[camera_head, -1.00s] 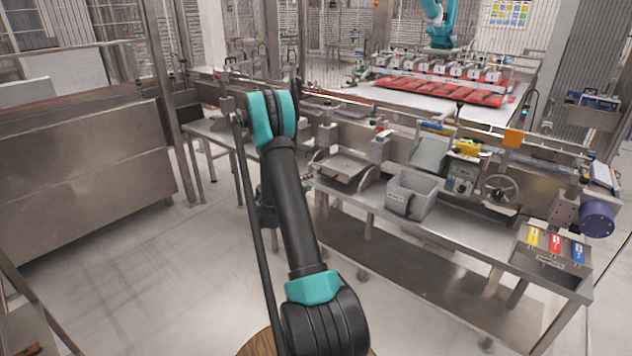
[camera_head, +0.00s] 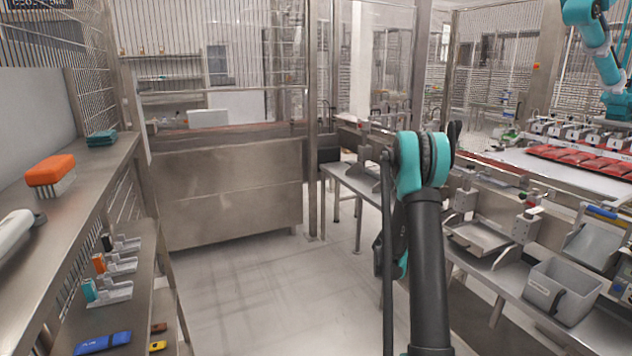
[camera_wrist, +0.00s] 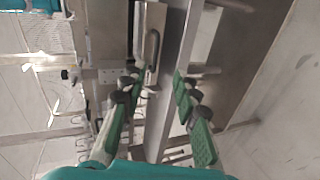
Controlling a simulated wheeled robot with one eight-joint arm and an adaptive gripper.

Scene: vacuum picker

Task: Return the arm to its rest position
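My arm (camera_head: 424,240) stands up in the head view, right of the middle, with teal joints and black links, over the floor beside the steel bench. My gripper (camera_wrist: 158,78) shows in the wrist view with its two green-padded fingers apart and nothing held between them. Steel frames and a dark handle show beyond the fingers, at a distance I cannot judge. In the head view the gripper is mostly hidden behind my arm.
A steel bench (camera_head: 490,282) with a grey bin (camera_head: 562,290) runs along the right. A shelf unit at left holds an orange-topped brush (camera_head: 52,172) and a blue case (camera_head: 102,342). A steel cabinet (camera_head: 225,190) stands behind. The floor (camera_head: 270,285) between is clear.

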